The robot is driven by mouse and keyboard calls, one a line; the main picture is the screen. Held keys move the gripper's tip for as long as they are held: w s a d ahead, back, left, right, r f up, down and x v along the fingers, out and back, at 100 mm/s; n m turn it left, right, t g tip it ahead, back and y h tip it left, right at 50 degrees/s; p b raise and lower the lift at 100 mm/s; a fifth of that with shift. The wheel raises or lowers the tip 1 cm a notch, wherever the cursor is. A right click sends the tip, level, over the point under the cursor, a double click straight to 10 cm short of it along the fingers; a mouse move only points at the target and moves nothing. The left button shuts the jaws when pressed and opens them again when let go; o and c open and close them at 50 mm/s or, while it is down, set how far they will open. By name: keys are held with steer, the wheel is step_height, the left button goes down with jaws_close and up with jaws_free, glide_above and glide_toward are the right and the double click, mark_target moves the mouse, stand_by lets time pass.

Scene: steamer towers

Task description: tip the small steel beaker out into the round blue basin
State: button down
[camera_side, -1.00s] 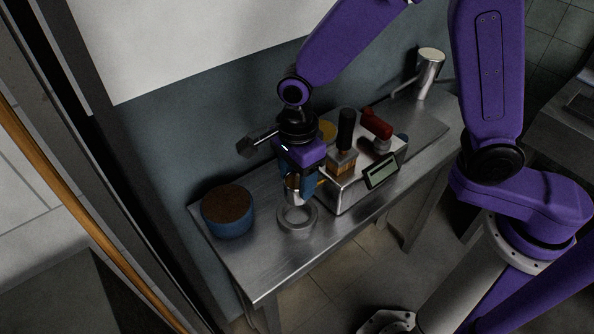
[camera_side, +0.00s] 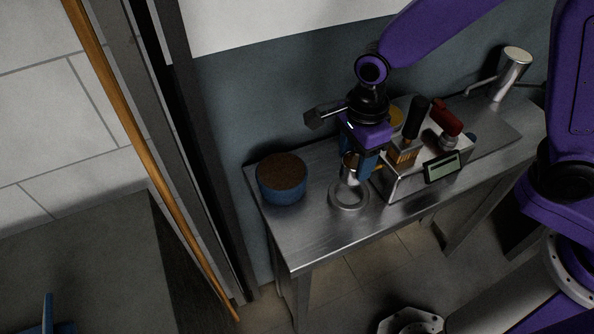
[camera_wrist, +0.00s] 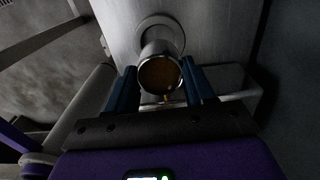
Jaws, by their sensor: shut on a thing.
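The small steel beaker (camera_side: 350,174) is upright at the ring-shaped stand on the bench. In the wrist view, its mouth (camera_wrist: 160,75) shows brown contents inside. My gripper (camera_side: 359,165) is shut on the beaker, with blue fingers on either side of it, as the wrist view also shows (camera_wrist: 160,70). I cannot tell whether the beaker rests on the grey ring (camera_side: 349,202) or hangs just above it. The round blue basin (camera_side: 282,192) stands to the left, apart from the beaker, with a dark brown surface inside.
A steel box with a small display (camera_side: 441,168) stands close on the right, with black and red handles (camera_side: 445,117) on top. A steel cylinder (camera_side: 513,67) stands at the bench's far end. The bench front left (camera_side: 303,240) is clear.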

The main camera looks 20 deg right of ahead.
mark_target(283, 161)
steer(key=w+a+r+n, duration=0.1)
steer(key=w+a+n, duration=0.4)
steer(key=w+n, duration=0.2)
steer(key=w+a+r+n, duration=0.1)
steer(key=w+a+n, duration=0.2)
steer(key=w, duration=0.1)
steer(key=shift+a+r, duration=0.3)
steer(key=shift+a, duration=0.05)
steer(key=shift+w+a+r+n, duration=0.2)
steer(key=shift+w+a+n, duration=0.3)
steer(key=shift+n, duration=0.4)
steer(key=shift+d+f, duration=0.1)
steer(key=shift+f, duration=1.3)
steer(key=shift+s+f, duration=0.1)
steer(key=shift+f, duration=0.05)
steer(key=t, duration=0.1)
steer(key=t+h, duration=0.2)
steer(key=shift+s+a+r+t, duration=0.25)
steer(key=shift+r+t, duration=0.05)
steer(key=shift+t, duration=0.1)
steer(key=t, duration=0.1)
steer(key=t+h, duration=0.2)
steer(key=shift+s+a+f+t, duration=0.15)
steer(key=shift+s+f+t, duration=0.15)
steer(key=shift+s, duration=0.05)
